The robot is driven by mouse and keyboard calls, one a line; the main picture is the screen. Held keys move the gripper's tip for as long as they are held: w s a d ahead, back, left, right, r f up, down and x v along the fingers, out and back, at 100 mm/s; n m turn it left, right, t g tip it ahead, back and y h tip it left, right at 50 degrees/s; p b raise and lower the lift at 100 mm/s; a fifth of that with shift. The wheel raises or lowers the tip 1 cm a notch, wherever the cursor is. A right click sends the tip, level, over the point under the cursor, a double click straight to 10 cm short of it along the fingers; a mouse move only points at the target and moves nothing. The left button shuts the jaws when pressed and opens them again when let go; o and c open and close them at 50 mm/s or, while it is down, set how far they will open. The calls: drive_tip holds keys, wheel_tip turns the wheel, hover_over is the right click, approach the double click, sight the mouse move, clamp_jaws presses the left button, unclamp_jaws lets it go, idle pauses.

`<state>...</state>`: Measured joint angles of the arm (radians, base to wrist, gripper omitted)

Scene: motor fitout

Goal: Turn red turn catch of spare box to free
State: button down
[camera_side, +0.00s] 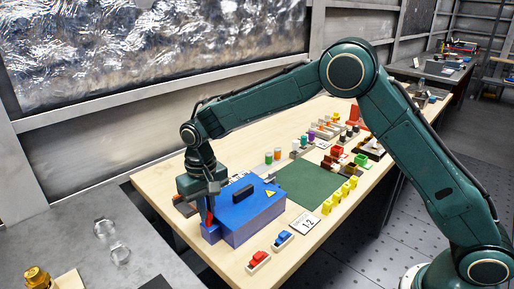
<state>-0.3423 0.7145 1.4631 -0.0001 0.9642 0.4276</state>
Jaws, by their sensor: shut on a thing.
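The spare box is a blue box (250,215) with a dark handle and a yellow warning label on its lid. It sits near the left front of the wooden table. My gripper (209,212) points down at the box's left end and is shut on the red turn catch (209,222). Only a thin red part of the catch shows below the gripper. The gripper hides the rest, so I cannot tell the catch's exact angle. The lid looks closed.
A red part (257,260) and a blue part (283,239) stand in small holders before the box. A white card (304,223) marked 1-2 lies to the right. A green mat (310,183), yellow parts (340,196) and several coloured pieces lie beyond.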

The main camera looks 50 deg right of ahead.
sight(208, 211)
drive_tip(key=shift+r+n, duration=0.1)
drive_tip(key=shift+n, duration=0.5)
drive_tip(key=c, duration=1.5)
unclamp_jaws()
wheel_tip(208, 211, up, 14)
drive_tip(key=shift+d, duration=0.1)
